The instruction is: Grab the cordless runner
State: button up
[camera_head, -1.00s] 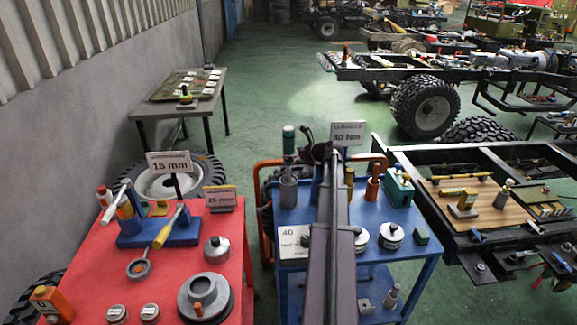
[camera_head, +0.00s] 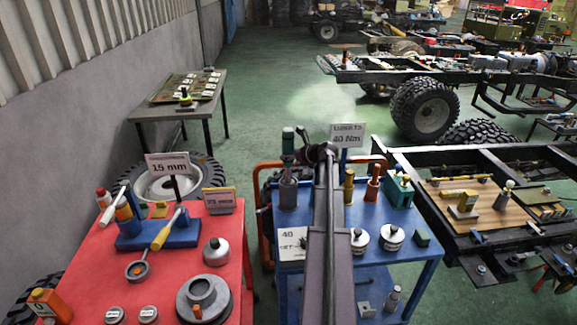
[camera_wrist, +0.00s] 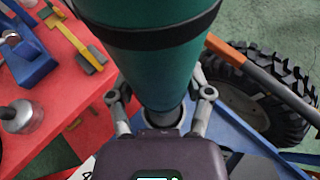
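The cordless runner appears to be the green tool with a black band (camera_head: 288,146), standing upright in a grey cup (camera_head: 288,193) at the back left of the blue cart. In the wrist view the green body (camera_wrist: 158,62) fills the top middle and narrows to a grey lower part. My gripper (camera_head: 304,140) is right beside the tool in the head view. In the wrist view my gripper's fingers (camera_wrist: 163,97) are spread on both sides of the green body. Their tips are partly hidden behind it, and contact cannot be made out.
The blue cart (camera_head: 398,268) also holds a sign (camera_head: 347,135), round tins (camera_head: 391,237) and several small tools. A red table (camera_head: 85,262) with tools stands at left. A chassis frame (camera_head: 480,155) stands at right.

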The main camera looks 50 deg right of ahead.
jog(key=c, duration=0.5)
jog(key=shift+d+r+p, duration=0.1)
jog(key=shift+r+p, duration=0.15)
jog(key=shift+p, duration=0.05)
notch_tip(320, 180, up, 17)
jog(key=p, duration=1.7)
jog(key=shift+r, duration=0.2)
